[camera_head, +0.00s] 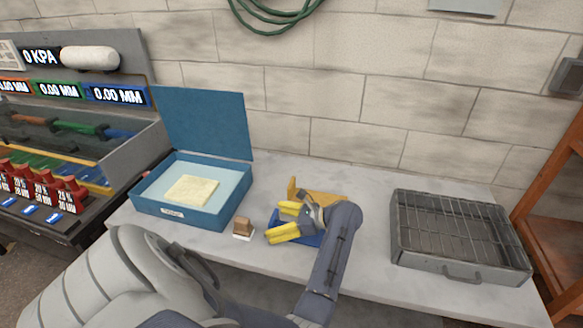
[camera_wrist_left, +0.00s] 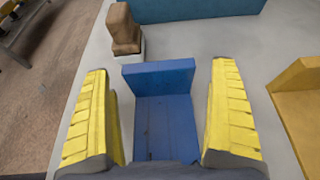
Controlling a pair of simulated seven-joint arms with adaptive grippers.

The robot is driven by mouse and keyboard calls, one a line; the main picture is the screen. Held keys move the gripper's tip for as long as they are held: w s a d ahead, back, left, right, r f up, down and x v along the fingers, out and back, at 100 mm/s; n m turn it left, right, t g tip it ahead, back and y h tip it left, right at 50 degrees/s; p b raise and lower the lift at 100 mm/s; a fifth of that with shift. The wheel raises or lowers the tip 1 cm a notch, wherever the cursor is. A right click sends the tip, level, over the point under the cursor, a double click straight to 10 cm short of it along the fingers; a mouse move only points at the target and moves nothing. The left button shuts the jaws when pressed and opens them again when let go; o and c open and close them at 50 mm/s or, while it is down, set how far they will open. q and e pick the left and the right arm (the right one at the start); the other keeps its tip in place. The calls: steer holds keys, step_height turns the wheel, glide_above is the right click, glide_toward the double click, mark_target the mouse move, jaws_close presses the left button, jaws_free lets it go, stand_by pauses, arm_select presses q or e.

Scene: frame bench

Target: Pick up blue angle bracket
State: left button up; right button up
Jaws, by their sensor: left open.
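The blue angle bracket (camera_head: 313,241) lies on the grey bench top, partly hidden by my left gripper in the head view. In the left wrist view the blue bracket (camera_wrist_left: 163,112) shows a flat plate with an upright flange at its far end. My left gripper (camera_head: 275,222) has yellow fingers and is open. In the wrist view its two fingers (camera_wrist_left: 160,115) stand on either side of the bracket, with gaps between them and its plate. Whether the fingers reach the bench is hard to tell. My right gripper is in neither view.
A yellow angle bracket (camera_head: 328,199) stands just behind; it also shows at the wrist view's right (camera_wrist_left: 301,92). A small brown stamp-like block (camera_head: 243,227) is left of the gripper. An open blue box (camera_head: 190,214) stands back left, a wire-topped metal tray (camera_head: 455,266) right.

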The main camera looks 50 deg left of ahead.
arm_select(q)
steer(key=shift+s+a+f, duration=0.1)
steer(key=shift+a, duration=0.15)
steer(key=shift+c, duration=0.2)
steer(key=c, duration=1.5)
